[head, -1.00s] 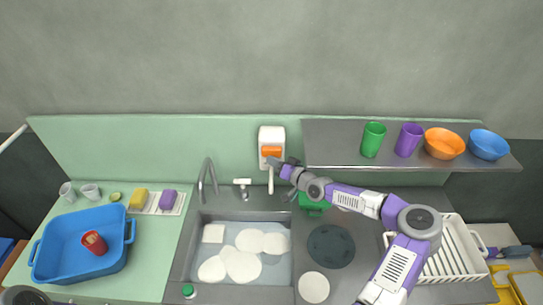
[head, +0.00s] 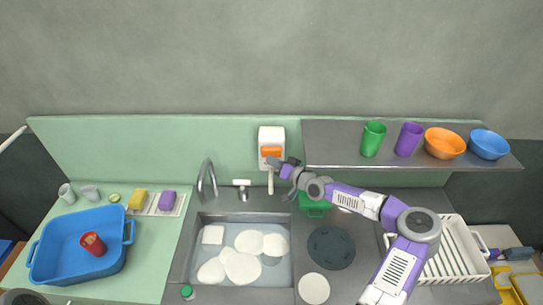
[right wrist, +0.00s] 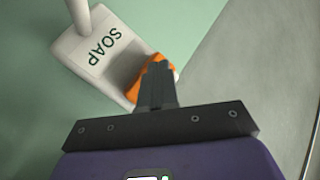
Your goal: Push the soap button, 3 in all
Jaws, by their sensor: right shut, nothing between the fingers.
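The white soap dispenser (head: 265,137) is mounted on the green backsplash above the sink, with an orange button (head: 271,152) on its front and a white spout below. In the right wrist view the dispenser (right wrist: 92,52) reads "SOAP", and its orange button (right wrist: 141,84) is partly hidden behind my fingers. My right gripper (head: 272,162) is shut and empty, its fingertips at the lower part of the button. In the right wrist view the fingertips (right wrist: 158,72) overlap the button and seem to touch it; how far it is pressed I cannot tell. My left gripper is not in view.
A metal shelf (head: 330,143) with cups and bowls sits right of the dispenser, above my right arm. The faucet (head: 207,178) and the sink (head: 205,280) with white plates lie below. A blue tub (head: 64,262) stands at the left; a white rack (head: 462,240) at the right.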

